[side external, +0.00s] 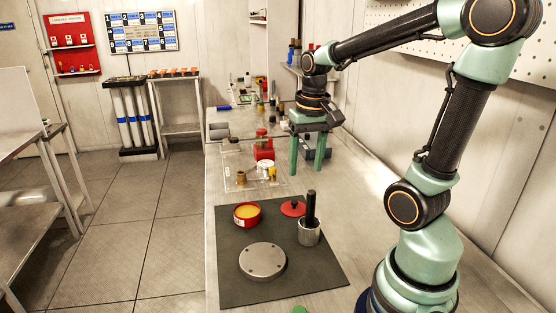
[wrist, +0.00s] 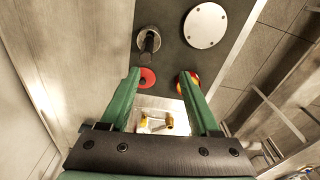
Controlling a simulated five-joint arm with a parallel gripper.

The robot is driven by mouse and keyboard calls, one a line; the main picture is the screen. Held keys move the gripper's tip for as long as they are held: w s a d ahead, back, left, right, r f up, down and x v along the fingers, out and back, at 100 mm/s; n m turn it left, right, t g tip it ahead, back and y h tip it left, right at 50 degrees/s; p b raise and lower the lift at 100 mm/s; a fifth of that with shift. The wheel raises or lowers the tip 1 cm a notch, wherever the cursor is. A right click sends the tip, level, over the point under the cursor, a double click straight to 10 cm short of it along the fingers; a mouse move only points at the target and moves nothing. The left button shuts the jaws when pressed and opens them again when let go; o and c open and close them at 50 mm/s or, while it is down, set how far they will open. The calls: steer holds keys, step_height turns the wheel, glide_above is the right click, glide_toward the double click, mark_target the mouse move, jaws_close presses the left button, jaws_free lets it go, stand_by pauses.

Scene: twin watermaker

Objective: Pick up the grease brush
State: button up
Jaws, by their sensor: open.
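The grease brush (side external: 311,206) shows as a thick black handle standing upright in a grey metal cup (side external: 309,234) on the dark mat. Its lower end is hidden inside the cup. In the wrist view the brush (wrist: 149,44) and the cup (wrist: 149,34) are at the upper middle, beyond my left finger's tip. My gripper (side external: 306,170) has its green fingers pointing down, apart and empty. It is above the bench, farther back than the cup. In the wrist view my gripper (wrist: 159,74) is also open, with nothing between the fingertips.
On the dark mat (side external: 235,288) are a red tin of yellow grease (side external: 247,215), a red lid (side external: 293,208) beside the cup, and a round metal disc (side external: 262,261). Behind are a clear tray (side external: 236,185) with brass fittings and a red object (side external: 263,150). A wall runs along the right.

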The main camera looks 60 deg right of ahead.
steer(key=shift+s+d+f+m+g, duration=0.25)
steer(key=shift+d+m, duration=0.1)
steer(key=shift+d, duration=0.2)
steer(key=shift+s+d+f+m+g, duration=0.1)
steer(key=shift+d+f+m+g, duration=0.2)
steer(key=shift+d, duration=0.25)
steer(key=shift+d+f, duration=0.1)
steer(key=shift+f, duration=0.15)
glide_above(309, 224)
steer(key=d, duration=0.1)
steer(key=f, duration=1.1)
steer(key=shift+w+f, duration=0.2)
jaws_close()
